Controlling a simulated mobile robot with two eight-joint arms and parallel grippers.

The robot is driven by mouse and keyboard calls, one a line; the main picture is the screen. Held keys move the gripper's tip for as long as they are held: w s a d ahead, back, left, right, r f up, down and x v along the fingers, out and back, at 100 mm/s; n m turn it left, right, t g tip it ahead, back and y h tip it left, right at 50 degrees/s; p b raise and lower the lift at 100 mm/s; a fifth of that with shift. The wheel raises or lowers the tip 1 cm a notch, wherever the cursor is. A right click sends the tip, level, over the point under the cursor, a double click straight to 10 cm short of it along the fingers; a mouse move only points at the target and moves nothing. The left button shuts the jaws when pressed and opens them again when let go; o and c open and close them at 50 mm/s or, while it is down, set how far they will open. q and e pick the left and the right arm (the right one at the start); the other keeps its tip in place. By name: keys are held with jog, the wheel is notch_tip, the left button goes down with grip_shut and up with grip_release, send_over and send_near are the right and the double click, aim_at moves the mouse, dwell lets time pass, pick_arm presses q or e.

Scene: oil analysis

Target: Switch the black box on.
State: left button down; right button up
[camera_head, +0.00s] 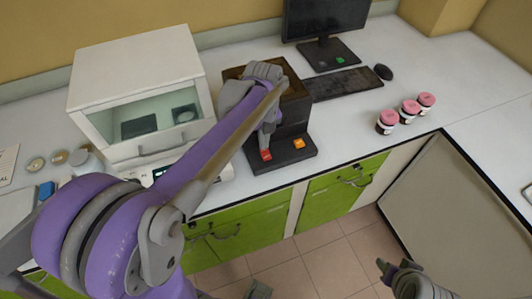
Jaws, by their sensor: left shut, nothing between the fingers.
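The black box (292,126) stands on the white counter, with a dark brownish top and a low front ledge. The ledge carries a red button (265,154) on the left and an orange button (299,143) on the right. My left arm reaches across from the lower left. My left gripper (266,147) points down, shut and empty, with its tips at the red button; I cannot tell whether they touch it. The arm and gripper hide part of the box's left side and top. My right gripper (393,266) is low at the right, in front of the counter and away from the box.
A white glass-fronted cabinet instrument (135,55) stands left of the box. A monitor (325,18), keyboard (343,84) and mouse (383,72) are behind and right. Three pink-lidded jars (409,108) stand on the right counter. Green drawers (235,232) are below.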

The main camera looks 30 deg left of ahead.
pick_arm(q)
jog(key=shift+f+b, duration=0.45)
jog(key=shift+f, duration=0.3)
pick_arm(e)
jog(key=shift+s+f, duration=0.15)
jog(key=shift+f, duration=0.4)
pick_arm(q)
jog(key=shift+r+p, duration=2)
jog(key=shift+r, duration=1.6)
pick_arm(e)
jog(key=r, duration=0.1)
jog(key=w+r, duration=0.1)
jog(key=r, duration=0.1)
jog(key=w+r, duration=0.1)
jog(key=r, duration=0.1)
jog(key=shift+r, duration=0.15)
jog(key=shift+s, duration=0.1)
pick_arm(q)
jog(key=s+d+f+n+t, duration=0.2)
jog(key=s+n, duration=0.5)
jog(key=n, duration=0.6)
jog(key=s+d+f+n+t, duration=0.3)
jog(key=s+n, duration=0.4)
jog(key=n, duration=0.6)
jog(key=shift+d+f+t, duration=0.15)
jog(key=shift+d+t, duration=0.25)
jog(key=shift+d, duration=0.5)
